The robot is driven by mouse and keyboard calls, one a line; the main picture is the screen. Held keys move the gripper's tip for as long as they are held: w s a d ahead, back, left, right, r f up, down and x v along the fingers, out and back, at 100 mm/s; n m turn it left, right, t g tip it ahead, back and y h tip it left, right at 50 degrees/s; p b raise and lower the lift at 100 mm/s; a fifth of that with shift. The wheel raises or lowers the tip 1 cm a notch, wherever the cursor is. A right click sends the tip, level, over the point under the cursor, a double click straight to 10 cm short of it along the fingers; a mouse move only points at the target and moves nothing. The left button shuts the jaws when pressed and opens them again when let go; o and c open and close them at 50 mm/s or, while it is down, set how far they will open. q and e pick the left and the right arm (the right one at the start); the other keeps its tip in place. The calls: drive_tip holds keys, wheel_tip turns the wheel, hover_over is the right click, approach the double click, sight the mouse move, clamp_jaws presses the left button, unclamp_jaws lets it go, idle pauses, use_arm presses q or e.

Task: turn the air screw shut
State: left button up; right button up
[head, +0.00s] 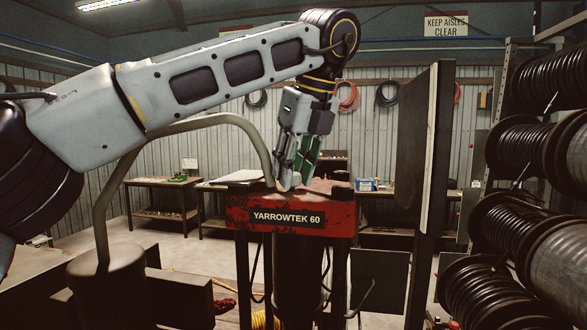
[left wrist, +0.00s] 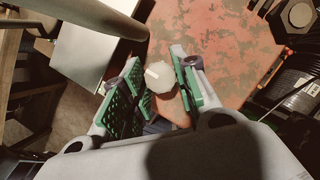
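The red crimper head (head: 290,213) with the label "YARROWTEK 60" stands in the middle of the head view. Its worn red top (left wrist: 225,50) fills much of the left wrist view. A pale many-sided knob (left wrist: 160,77) with a white mark, which looks like the air screw, sits on that top. My left gripper (head: 296,184) points down over the top; its green-padded fingers (left wrist: 162,80) are apart, one on each side of the knob. I see no clear contact with it. In the head view the fingers hide the knob. My right gripper is in neither view.
A bent grey tube (head: 225,118) arches close on the left of the gripper. A dark upright panel (head: 425,180) and a rack of hose reels (head: 520,150) stand on the right. A dark post with a pale cap (left wrist: 299,15) rises at the top's right corner.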

use_arm(q)
drive_tip(key=o, duration=0.4)
drive_tip(key=shift+r, duration=0.2)
drive_tip(key=shift+v, duration=4.85)
drive_tip(key=shift+s+d, duration=0.1)
drive_tip(key=shift+v, duration=0.95)
